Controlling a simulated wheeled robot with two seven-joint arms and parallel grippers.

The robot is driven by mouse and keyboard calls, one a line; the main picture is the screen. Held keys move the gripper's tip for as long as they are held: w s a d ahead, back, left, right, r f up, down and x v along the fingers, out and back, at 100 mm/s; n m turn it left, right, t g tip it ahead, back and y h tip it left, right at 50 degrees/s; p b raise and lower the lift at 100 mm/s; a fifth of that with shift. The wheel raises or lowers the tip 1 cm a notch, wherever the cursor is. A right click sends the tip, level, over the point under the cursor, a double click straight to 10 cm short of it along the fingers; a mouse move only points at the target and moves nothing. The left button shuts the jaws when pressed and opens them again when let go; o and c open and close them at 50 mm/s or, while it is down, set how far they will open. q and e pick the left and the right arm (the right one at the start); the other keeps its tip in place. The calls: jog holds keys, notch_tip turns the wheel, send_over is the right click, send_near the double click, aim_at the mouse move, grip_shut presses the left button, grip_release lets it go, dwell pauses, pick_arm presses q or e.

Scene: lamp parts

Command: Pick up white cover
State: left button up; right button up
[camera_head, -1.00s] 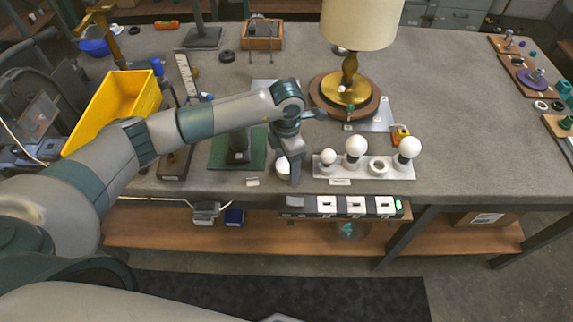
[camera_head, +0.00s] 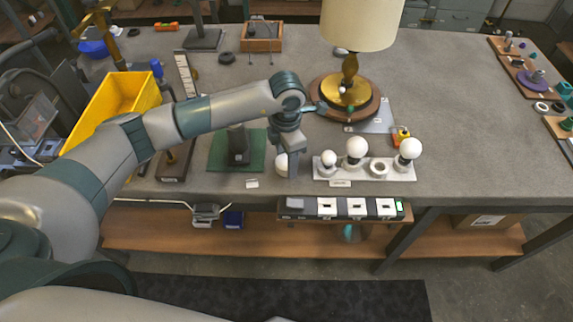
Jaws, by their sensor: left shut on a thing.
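A small white rounded piece, which looks like the white cover (camera_head: 281,164), is at my left gripper (camera_head: 290,168), above the front part of the grey workbench. The left gripper points down and is shut on it. The gripper fingers hide part of the piece, and it is too small to tell its full shape or its exact height above the bench. My right gripper is not in view.
A white board (camera_head: 364,171) with several white bulbs stands just right of the gripper. A lamp (camera_head: 349,70) on a round wooden base is behind it. A green mat (camera_head: 222,157) lies to the left, near a yellow bin (camera_head: 122,95). A switch strip (camera_head: 342,208) runs along the bench's front edge.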

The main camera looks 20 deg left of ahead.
aim_at(286, 161)
pick_arm(q)
notch_tip(286, 161, up, 6)
jog(key=shift+r+b, duration=0.25)
jog(key=shift+b, duration=0.85)
jog(key=shift+r, duration=0.7)
